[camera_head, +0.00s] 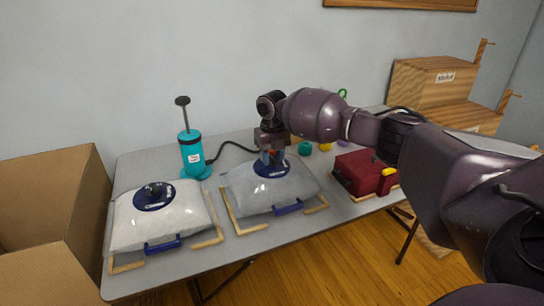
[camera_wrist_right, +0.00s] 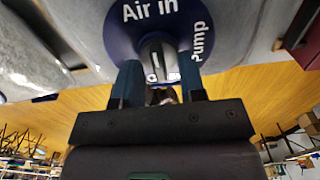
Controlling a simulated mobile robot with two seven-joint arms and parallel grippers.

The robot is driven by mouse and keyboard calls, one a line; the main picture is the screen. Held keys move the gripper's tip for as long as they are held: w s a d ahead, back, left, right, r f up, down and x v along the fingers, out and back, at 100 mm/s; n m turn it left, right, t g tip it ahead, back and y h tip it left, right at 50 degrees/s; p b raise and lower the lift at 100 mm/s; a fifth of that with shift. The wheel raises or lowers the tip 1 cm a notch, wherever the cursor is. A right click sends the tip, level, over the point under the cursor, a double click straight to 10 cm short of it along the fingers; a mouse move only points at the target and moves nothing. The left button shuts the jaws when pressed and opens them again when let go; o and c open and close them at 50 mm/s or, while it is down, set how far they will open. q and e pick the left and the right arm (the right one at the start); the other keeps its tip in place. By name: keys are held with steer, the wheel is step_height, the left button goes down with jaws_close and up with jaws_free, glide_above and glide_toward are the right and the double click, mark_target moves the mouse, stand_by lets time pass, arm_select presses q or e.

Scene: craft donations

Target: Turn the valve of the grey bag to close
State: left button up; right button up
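The grey bag (camera_head: 262,195) lies on the table with a round dark blue valve plate on top; the plate (camera_wrist_right: 120,40) reads "Air in" and "Pump" in the right wrist view. The valve's dark knob (camera_wrist_right: 157,58) stands at the plate's centre. My right gripper (camera_head: 270,158) reaches down onto this valve from above. In the head view the gripper hides the knob. My left gripper is not in view.
A white bag (camera_head: 165,222) with a similar valve lies left. A teal pump (camera_head: 192,152) with a black hose stands behind. A dark red case (camera_head: 360,172) is right. A cardboard box (camera_head: 50,210) stands left of the table (camera_head: 235,243). Wooden boxes (camera_head: 436,83) stand back right.

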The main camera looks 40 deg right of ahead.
steer(key=shift+c, duration=0.3)
jaws_close()
